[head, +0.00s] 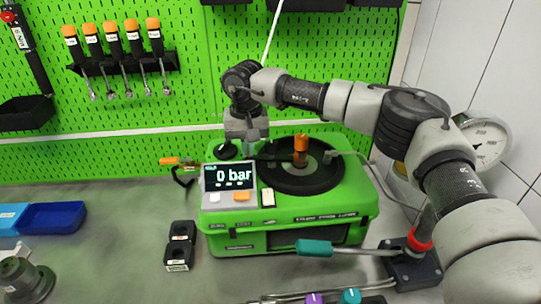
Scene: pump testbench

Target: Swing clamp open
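The green test bench (284,228) stands on the grey table, with a dark round plate (322,176) on top. A dark clamp bar (275,157) reaches over the plate, with an orange knob (301,143) at its right part. An orange-tipped lever (169,161) sticks out to the left of the bench. My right gripper (248,152) points down at the back left of the bench top, behind the display and close to the clamp bar's left part. Its fingertips are partly hidden, so I cannot tell its grip or contact. My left gripper is not in view.
The display (229,177) reads 0 bar. A teal-handled lever (315,246) lies in front of the bench, and a gauge (485,135) stands at right. Black blocks (180,246) and a blue tray (53,217) are at left. Screwdrivers (112,38) hang on the green pegboard behind.

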